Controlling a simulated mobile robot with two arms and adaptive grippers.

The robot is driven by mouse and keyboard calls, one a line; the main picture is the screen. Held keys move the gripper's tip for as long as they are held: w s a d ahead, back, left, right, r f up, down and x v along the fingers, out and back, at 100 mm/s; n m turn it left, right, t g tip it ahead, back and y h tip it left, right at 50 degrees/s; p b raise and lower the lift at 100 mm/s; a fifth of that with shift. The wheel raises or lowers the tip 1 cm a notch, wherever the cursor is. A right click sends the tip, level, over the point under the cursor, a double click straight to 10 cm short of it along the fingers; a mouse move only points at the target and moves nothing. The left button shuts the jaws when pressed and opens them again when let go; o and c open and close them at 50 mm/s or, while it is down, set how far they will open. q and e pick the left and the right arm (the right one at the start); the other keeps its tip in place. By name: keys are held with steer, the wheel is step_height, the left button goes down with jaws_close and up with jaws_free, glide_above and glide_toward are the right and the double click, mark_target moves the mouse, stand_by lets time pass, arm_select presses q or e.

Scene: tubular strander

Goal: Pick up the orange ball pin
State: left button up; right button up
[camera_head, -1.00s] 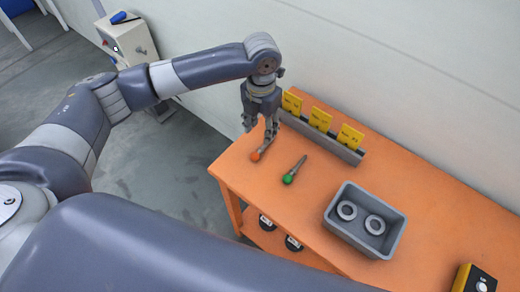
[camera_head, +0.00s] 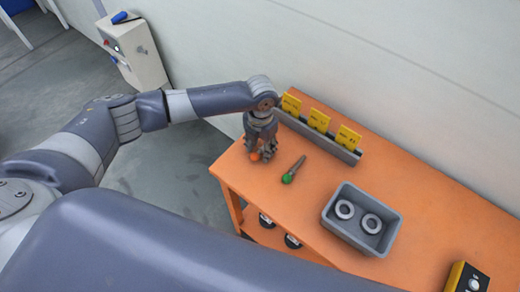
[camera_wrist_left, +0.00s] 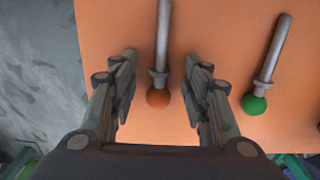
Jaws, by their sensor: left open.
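The orange ball pin (camera_head: 254,156) lies on the orange table, mostly hidden by my left gripper (camera_head: 261,150) in the head view. In the left wrist view the orange ball pin (camera_wrist_left: 158,98) shows its orange ball and grey shaft between the two fingers of my left gripper (camera_wrist_left: 163,75). The fingers are open, one on each side, with a gap to the pin on both sides. A pin with a green ball (camera_head: 287,178) lies to the right, and it also shows in the left wrist view (camera_wrist_left: 255,103). My right gripper is not in view.
A grey rack with yellow cards (camera_head: 318,121) stands along the back of the orange table (camera_head: 420,215). A grey bin (camera_head: 330,222) holds two rings. A yellow and black button box (camera_head: 466,279) is at the lower right. The wall is close behind.

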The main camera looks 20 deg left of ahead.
arm_select(q)
jaws_close()
steer(key=shift+r, duration=0.1)
